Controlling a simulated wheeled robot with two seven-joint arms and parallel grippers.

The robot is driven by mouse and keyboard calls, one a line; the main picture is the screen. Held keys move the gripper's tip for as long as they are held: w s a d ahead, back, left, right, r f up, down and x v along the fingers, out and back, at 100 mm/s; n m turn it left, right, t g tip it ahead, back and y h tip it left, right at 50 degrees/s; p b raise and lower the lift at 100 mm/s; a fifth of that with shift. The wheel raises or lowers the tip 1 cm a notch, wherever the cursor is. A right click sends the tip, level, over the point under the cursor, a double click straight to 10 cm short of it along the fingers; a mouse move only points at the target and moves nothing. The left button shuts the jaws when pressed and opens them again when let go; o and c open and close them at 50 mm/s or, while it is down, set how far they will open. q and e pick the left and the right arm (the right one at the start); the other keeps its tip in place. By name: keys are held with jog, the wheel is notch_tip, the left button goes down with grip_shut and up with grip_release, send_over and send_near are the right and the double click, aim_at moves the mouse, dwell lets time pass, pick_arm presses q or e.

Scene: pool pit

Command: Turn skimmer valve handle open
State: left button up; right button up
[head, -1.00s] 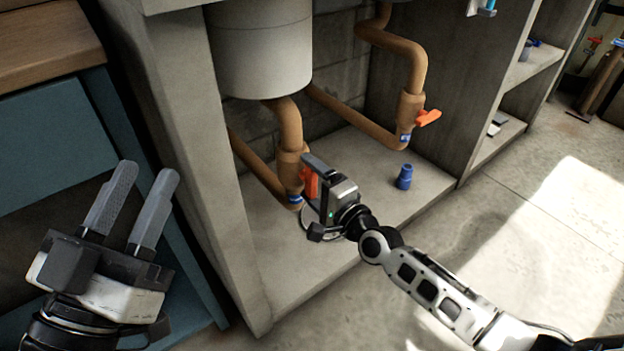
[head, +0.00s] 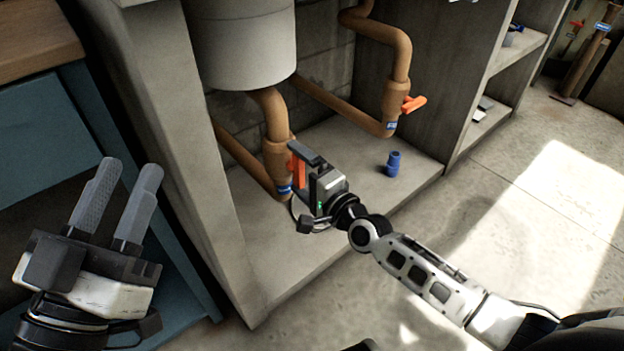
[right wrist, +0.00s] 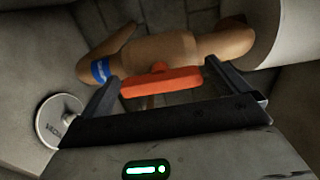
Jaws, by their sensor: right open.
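An orange valve handle (head: 297,172) sits on the left brown pipe valve (head: 278,158), which has a blue band, under the grey round tank. In the right wrist view the handle (right wrist: 160,82) lies crosswise between the fingers of my right gripper (right wrist: 160,74), which are open with a gap at each end. In the head view my right gripper (head: 306,172) is at this handle and partly hides it. A second orange handle (head: 414,104) is on the right pipe valve. Labels on the bands are too small to read. My left gripper (head: 129,174) is open and empty at the lower left.
The grey tank (head: 243,45) hangs above the left valve. A concrete side wall (head: 185,150) stands left of the pipes. A blue fitting (head: 393,164) stands on the ledge. A round white disc (right wrist: 60,120) lies near the gripper in the wrist view.

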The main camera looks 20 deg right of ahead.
jog(key=shift+s+d, duration=0.15)
jog(key=shift+s, duration=0.3)
pick_arm(q)
notch_tip(320, 180, down, 7)
jog(key=s+d+n+g+y+p, duration=0.1)
jog(key=s+n+g+y+p, duration=0.1)
jog(key=n+g+p, duration=0.1)
jog(key=shift+s+n+g+p, duration=0.2)
jog(key=shift+n+g+p, duration=0.2)
jog(key=shift+n+g, duration=0.5)
pick_arm(e)
jog(key=v, duration=1.5)
